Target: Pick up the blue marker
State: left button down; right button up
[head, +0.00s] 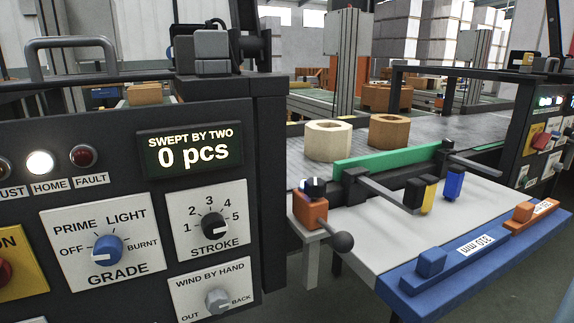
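A small blue block (454,183), the likeliest blue marker, stands upright near the right end of a dark bar above the pale table. A yellow and black block (427,195) is just left of it, with a small gap between them. A second blue block (431,262) sits on the blue front rail (455,268), labelled 310 mm; I cannot tell for certain which blue piece is the marker. Neither of my grippers shows in the head view.
A dark control panel (100,190) with knobs fills the left. Two hollow wooden pieces (328,141) stand on the conveyor behind a green fence (390,156). An orange clamp with a black ball handle (342,242) is at the table's left corner. The pale tabletop (390,240) is mostly clear.

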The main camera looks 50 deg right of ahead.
aim_at(456, 173)
jog(key=z, duration=2.6)
